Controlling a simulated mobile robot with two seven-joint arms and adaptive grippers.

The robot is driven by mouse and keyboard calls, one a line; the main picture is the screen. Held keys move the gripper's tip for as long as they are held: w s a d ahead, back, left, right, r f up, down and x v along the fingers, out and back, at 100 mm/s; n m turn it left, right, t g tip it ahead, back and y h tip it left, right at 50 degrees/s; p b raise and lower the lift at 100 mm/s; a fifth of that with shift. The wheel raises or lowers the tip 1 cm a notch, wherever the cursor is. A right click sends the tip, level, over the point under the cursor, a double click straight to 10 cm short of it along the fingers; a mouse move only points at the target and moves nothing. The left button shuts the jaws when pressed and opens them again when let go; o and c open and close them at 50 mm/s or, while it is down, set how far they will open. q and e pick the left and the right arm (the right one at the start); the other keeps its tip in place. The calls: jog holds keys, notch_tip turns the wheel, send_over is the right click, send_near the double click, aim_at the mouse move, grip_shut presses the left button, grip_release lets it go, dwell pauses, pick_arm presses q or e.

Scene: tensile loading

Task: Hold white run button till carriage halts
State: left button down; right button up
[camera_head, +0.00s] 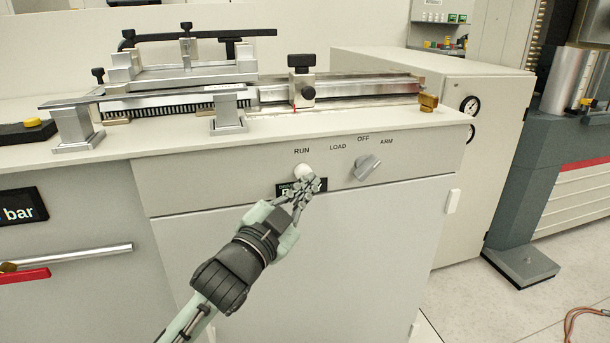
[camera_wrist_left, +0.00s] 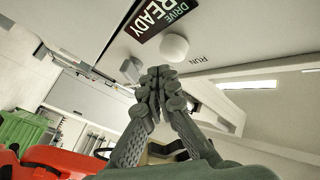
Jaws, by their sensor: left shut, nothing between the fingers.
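The white run button (camera_head: 303,172) is on the cabinet's front panel under the word RUN, and it also shows as a white dome in the left wrist view (camera_wrist_left: 174,47). My left gripper (camera_head: 308,184) is shut and empty, its fingertips at the button's lower right in the head view. In the left wrist view its fingertips (camera_wrist_left: 158,72) are just below the dome; I cannot tell whether they touch it. The carriage (camera_head: 302,85), which seems to be the block with a black knob, sits on the rail (camera_head: 370,88) on top of the cabinet. My right gripper is not in view.
A grey selector knob (camera_head: 367,167) sits right of the button, among the words LOAD, OFF and ARM. A dark display (camera_wrist_left: 160,18) reads DRIVE READY, partly covered by my fingers in the head view. A brass block (camera_head: 428,102) stands at the rail's right end.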

pick_arm(q)
jog(key=shift+w, duration=0.15)
jog(key=shift+w+a, duration=0.15)
jog(key=shift+w, duration=0.1)
jog(key=shift+w+a+p, duration=0.15)
jog(key=shift+w+p, duration=0.2)
jog(key=shift+w, duration=0.15)
dwell(1.9)
jog(key=shift+s, duration=0.1)
dwell(4.2)
jog(key=shift+s+d+p, duration=0.3)
jog(key=shift+s, duration=0.5)
